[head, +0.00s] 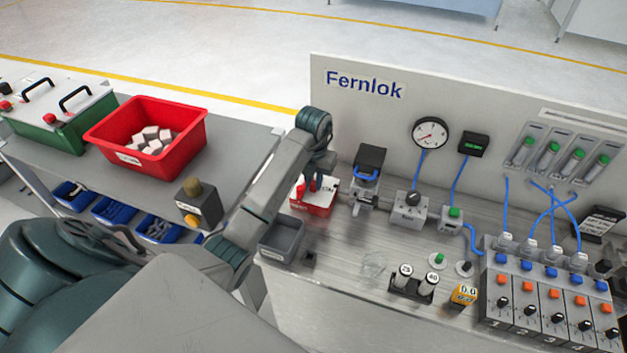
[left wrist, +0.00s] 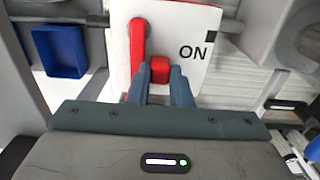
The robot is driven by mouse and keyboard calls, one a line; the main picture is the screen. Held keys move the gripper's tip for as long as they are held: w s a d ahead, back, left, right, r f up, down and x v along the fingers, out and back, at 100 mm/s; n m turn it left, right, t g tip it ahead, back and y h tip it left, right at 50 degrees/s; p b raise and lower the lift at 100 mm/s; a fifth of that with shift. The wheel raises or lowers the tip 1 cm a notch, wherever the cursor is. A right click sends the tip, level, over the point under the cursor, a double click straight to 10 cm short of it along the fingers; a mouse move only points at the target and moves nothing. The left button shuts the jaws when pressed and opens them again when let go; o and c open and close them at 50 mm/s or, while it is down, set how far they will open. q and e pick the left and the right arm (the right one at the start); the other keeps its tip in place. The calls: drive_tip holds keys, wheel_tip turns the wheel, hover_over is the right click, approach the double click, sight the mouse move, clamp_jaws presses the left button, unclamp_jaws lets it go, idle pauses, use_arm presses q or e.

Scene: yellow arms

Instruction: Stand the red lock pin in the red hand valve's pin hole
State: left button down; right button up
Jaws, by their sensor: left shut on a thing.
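The red hand valve (head: 312,208) is a red block with a white top plate, standing at the left of the bench against the panel. In the left wrist view its white plate (left wrist: 200,20) reads ON, with a red lever (left wrist: 137,42) along its left side. My left gripper (head: 317,184) is over the valve. Its fingers (left wrist: 160,82) are shut on the red lock pin (left wrist: 160,68), whose red end shows between the tips, just right of the lever. The pin's lower end and the pin hole are hidden, so I cannot tell whether the pin is in it. My right gripper is not in view.
A grey bin (head: 282,240) stands in front of the valve. A black-topped device (head: 368,165) stands just to its right. The Fernlok panel (head: 400,95) rises behind. A red crate (head: 190,128) of white blocks sits on the left table.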

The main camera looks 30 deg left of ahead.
use_arm(q)
drive_tip(key=shift+f, duration=0.2)
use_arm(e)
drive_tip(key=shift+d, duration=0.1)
use_arm(q)
drive_tip(key=c, duration=1.3)
unclamp_jaws()
drive_tip(key=shift+s+d, duration=0.1)
drive_tip(key=shift+o, duration=0.2)
drive_tip(key=shift+d, duration=0.15)
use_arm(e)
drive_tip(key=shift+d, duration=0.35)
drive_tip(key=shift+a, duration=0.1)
